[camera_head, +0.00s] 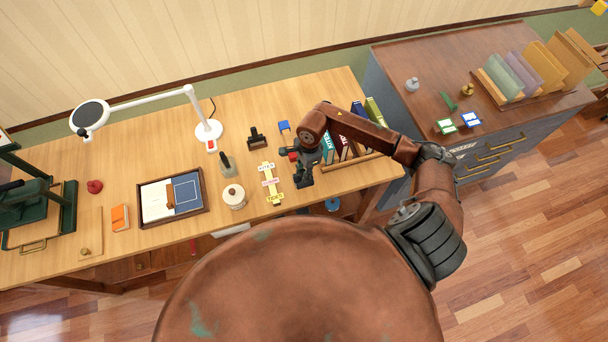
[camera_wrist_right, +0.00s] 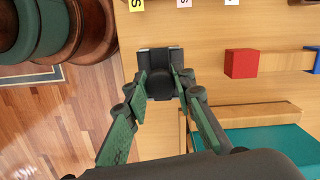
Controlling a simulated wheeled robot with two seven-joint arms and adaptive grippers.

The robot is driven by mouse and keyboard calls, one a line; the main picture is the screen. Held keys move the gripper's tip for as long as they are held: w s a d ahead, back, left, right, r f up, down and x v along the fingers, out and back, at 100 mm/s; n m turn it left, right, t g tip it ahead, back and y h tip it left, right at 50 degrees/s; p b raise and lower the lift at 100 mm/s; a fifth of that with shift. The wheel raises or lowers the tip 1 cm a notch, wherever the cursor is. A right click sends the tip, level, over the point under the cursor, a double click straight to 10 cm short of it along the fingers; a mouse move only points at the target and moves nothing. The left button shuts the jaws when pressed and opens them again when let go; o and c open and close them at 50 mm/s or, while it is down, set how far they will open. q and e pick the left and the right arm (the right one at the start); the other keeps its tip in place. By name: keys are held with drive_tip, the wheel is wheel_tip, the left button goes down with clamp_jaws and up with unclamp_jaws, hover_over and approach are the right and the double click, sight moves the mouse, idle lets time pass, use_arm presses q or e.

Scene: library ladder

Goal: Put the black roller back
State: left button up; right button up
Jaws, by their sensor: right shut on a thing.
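My right gripper (camera_head: 303,178) is over the front right part of the wooden desk, left of the book rack. In the right wrist view the green fingers of this gripper (camera_wrist_right: 160,85) are shut on a dark roller-like piece (camera_wrist_right: 161,82), which I take to be the black roller. Dark side pieces flank it. It is close to the desk's front edge in that view; whether it touches the desk I cannot tell. A small dark stand (camera_head: 257,140) is on the desk, left of the blue block. My left gripper is not in view.
A red block (camera_wrist_right: 240,63) and a blue block (camera_head: 284,126) are near the gripper. A book rack (camera_head: 362,163) stands to the right, labelled strips (camera_head: 270,184) and a round white jar (camera_head: 234,196) to the left. A lamp (camera_head: 208,131) stands farther back.

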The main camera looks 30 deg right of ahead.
drive_tip(key=shift+w+d+f, duration=0.2)
drive_tip(key=shift+d+f, duration=0.05)
drive_tip(key=shift+f, duration=0.1)
wheel_tip(320, 180, down, 3)
drive_tip(key=shift+p, duration=0.6)
drive_tip(key=shift+d+f, duration=0.1)
drive_tip(key=shift+f, duration=0.15)
drive_tip(key=o, duration=1)
